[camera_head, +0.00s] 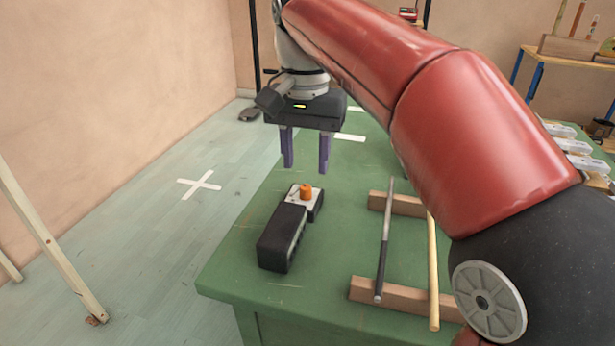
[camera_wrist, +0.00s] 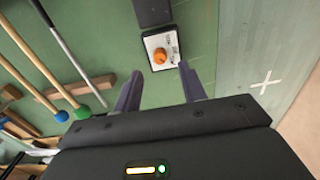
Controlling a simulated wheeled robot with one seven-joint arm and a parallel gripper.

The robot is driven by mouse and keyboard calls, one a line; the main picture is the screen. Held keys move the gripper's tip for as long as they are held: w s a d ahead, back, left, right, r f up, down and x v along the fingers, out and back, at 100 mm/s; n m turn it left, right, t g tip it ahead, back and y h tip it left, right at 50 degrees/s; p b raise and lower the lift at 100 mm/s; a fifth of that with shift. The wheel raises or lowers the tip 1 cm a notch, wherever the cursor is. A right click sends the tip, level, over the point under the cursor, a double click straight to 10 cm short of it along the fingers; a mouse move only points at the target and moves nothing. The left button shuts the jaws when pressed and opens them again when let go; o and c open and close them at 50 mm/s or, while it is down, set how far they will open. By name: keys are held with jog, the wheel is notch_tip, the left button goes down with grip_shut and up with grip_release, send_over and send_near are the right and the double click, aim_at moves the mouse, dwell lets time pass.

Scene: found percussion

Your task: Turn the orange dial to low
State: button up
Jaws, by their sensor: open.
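The orange dial (camera_head: 306,191) sits on a pale plate at the far end of a black box (camera_head: 283,236) on the green table. In the wrist view the dial (camera_wrist: 159,56) shows on its white plate (camera_wrist: 172,43), with small dark marks too small to read. My gripper (camera_head: 304,168) is open and empty, pointing down above and slightly beyond the dial, apart from it. In the wrist view its two fingers (camera_wrist: 160,82) stand wide apart, with the dial seen between and beyond their tips. The dial's setting cannot be told.
To the right of the box, a dark-handled stick (camera_head: 384,245) and a pale wooden stick (camera_head: 432,270) rest across wooden blocks (camera_head: 400,296). The green table (camera_head: 330,262) is bare around the box. Its left edge runs close beside the box.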

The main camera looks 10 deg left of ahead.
aim_at(305, 187)
notch_tip(305, 187, down, 5)
jog(key=shift+f+b, duration=0.1)
jog(key=shift+b, duration=0.3)
grip_shut()
